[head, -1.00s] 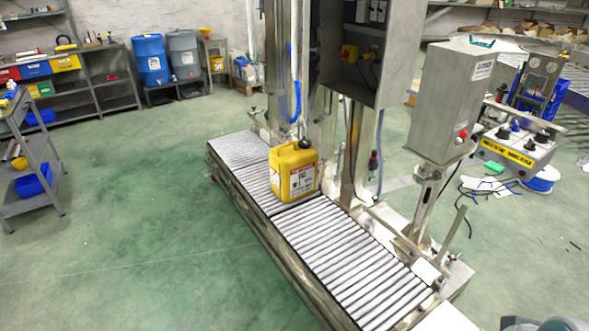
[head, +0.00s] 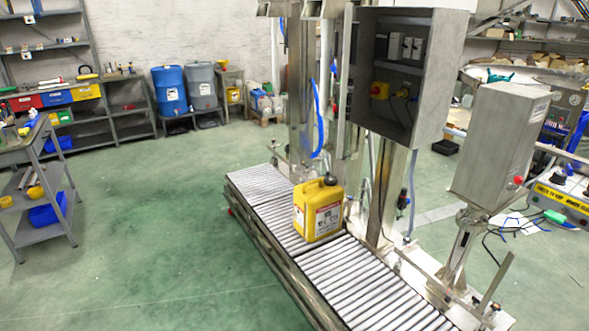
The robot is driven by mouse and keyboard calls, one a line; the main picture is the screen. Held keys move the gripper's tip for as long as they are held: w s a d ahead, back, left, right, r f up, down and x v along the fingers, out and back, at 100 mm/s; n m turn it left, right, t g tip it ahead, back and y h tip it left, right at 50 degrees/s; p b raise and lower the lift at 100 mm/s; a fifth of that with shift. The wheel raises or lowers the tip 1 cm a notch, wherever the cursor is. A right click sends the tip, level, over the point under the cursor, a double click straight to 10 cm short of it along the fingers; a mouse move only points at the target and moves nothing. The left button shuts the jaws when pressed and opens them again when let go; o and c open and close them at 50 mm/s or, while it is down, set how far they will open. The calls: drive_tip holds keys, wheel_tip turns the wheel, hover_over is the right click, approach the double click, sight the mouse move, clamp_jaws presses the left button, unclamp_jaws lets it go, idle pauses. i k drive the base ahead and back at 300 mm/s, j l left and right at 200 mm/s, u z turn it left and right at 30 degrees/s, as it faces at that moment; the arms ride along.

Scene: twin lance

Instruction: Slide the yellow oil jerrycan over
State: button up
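The yellow oil jerrycan (head: 318,212) stands upright on the roller conveyor (head: 375,285), near the middle of its length. It has a dark cap, a handle on top and a pale label on its front. Metal posts of the filling machine rise just behind it. My gripper is not in view, and nothing is seen touching the jerrycan.
A grey control cabinet (head: 402,75) and a grey box on a post (head: 500,140) stand behind the conveyor, to the right. A grey shelf cart (head: 40,185) is at the left. Blue and grey barrels (head: 170,92) stand at the back. The green floor (head: 150,250) left of the conveyor is clear.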

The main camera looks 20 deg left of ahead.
sight(318, 204)
drive_tip(key=i+j, duration=0.1)
drive_tip(key=j, duration=0.3)
drive_tip(key=i+j+z, duration=0.1)
drive_tip(key=j, duration=0.3)
drive_tip(key=i+j, duration=0.15)
drive_tip(key=j, duration=0.25)
drive_tip(key=i+j, duration=0.1)
drive_tip(key=j, duration=0.3)
drive_tip(key=i+j+z, duration=0.1)
drive_tip(key=j, duration=0.3)
drive_tip(key=i+j, duration=0.15)
drive_tip(key=j, duration=0.2)
drive_tip(key=i+j+z, duration=0.1)
drive_tip(key=j, duration=0.25)
drive_tip(key=i+j, duration=0.25)
drive_tip(key=j, duration=0.15)
drive_tip(key=i+j, duration=0.15)
drive_tip(key=j, duration=0.2)
drive_tip(key=i+j+z, duration=0.1)
drive_tip(key=j, duration=0.25)
drive_tip(key=i+j, duration=0.4)
